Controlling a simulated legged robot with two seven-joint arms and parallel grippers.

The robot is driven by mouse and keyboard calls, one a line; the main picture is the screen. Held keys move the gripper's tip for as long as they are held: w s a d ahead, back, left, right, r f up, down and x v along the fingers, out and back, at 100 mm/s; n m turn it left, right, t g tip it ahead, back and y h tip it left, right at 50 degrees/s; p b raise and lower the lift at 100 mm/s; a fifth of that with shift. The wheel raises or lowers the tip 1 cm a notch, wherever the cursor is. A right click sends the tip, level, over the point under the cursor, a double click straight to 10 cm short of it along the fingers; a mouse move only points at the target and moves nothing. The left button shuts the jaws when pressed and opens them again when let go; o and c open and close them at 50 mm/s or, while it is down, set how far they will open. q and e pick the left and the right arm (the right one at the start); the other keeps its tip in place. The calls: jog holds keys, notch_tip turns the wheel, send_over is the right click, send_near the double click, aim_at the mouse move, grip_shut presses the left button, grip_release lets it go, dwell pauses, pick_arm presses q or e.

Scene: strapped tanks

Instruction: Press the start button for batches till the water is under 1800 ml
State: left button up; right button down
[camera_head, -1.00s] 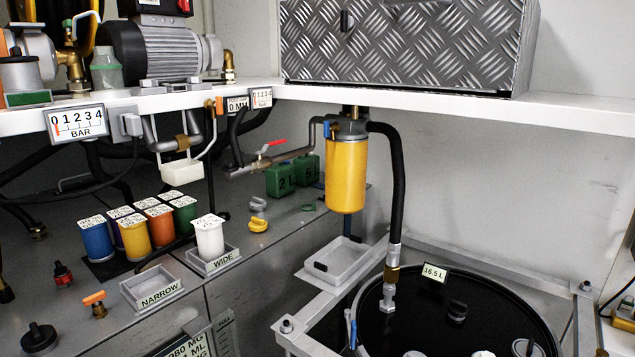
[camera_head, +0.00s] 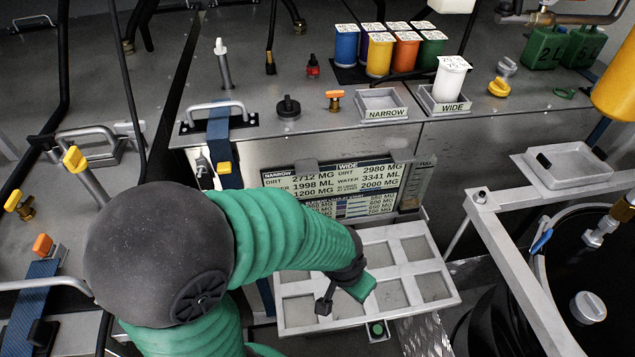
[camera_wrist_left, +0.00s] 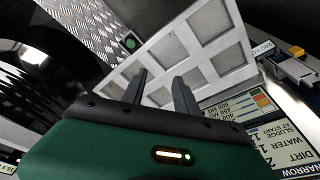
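The green start button (camera_head: 377,329) sits below the white slotted tray (camera_head: 444,302); it also shows in the left wrist view (camera_wrist_left: 130,42). The display (camera_head: 335,188) reads water 1998 ML under NARROW and 3341 ML under WIDE. My left gripper (camera_head: 338,297) is over the tray, up and left of the button, not visibly touching it. In the left wrist view its two dark fingers (camera_wrist_left: 160,76) stand apart with nothing between them. My right gripper is not in view.
The NARROW holder (camera_head: 383,114) is empty; a white cartridge (camera_head: 450,78) stands in the WIDE holder. Several coloured cartridges stand behind. A metal frame (camera_head: 515,265) around a black drum (camera_head: 560,290) lies right of the tray. A strapped handle (camera_head: 215,110) is left of the display.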

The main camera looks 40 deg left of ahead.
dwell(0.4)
pick_arm(q)
grip_shut()
dwell(1.6)
